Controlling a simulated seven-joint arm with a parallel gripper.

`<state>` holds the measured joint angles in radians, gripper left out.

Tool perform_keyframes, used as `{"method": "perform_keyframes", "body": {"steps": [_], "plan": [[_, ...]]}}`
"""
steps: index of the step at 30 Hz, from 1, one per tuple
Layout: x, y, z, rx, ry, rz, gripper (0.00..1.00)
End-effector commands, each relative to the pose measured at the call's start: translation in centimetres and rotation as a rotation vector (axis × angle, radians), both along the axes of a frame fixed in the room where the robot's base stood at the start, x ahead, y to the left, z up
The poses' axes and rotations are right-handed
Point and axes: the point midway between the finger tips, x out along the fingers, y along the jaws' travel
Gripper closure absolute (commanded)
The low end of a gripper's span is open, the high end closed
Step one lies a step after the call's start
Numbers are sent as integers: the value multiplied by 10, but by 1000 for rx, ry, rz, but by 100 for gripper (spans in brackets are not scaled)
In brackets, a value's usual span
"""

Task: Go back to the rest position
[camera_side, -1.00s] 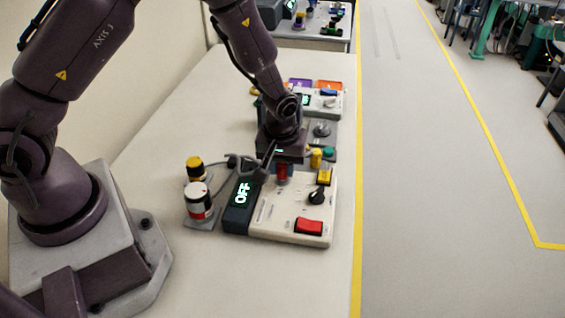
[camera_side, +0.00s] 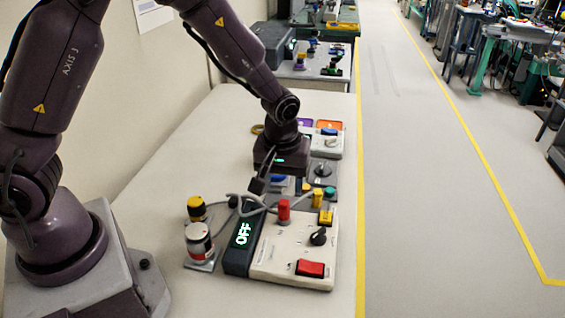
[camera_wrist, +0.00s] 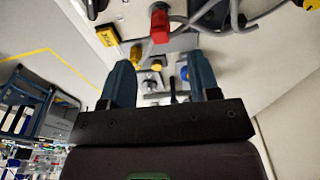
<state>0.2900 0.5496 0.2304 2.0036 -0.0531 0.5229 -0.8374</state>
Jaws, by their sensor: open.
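My gripper (camera_side: 270,187) hangs above the bench behind the near control box in the side view. In the wrist view, its two blue fingers (camera_wrist: 163,82) stand apart with nothing held between them. The near control box (camera_side: 290,255) is cream with a dark display reading OFF. On it are a red plug (camera_side: 283,210), a yellow block (camera_side: 326,217), a black knob (camera_side: 319,237) and a red rocker switch (camera_side: 310,268). The red plug also shows in the wrist view (camera_wrist: 159,22), beyond the fingertips. Part of the bench behind the gripper is hidden.
Grey cables (camera_side: 245,200) loop beside the red plug, close to my gripper. Yellow-topped (camera_side: 196,209) and red-and-white (camera_side: 199,243) cylinders stand left of the box. Another control box (camera_side: 328,143) and orange and purple trays lie farther back. The bench's left part is clear.

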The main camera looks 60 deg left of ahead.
Motion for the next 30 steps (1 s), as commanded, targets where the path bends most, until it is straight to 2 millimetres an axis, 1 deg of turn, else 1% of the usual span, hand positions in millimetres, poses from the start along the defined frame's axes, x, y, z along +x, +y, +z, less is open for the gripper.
{"method": "perform_keyframes", "body": {"steps": [1,3,6,11,14,17,19,23,26,30], "plan": [[0,-1,12,-1,-5,-1,44],[-1,-2,24,-1,-4,0,44],[-3,-4,37,-1,-4,1,44],[-4,-4,48,1,0,-12,44],[-7,-4,49,8,20,-73,44],[-24,-5,44,12,85,-198,44],[-40,-7,57,-4,102,-311,44],[-63,-8,85,-31,88,-463,44],[-82,-6,108,-44,56,-566,44],[-114,-1,143,-37,-20,-704,44]]}}
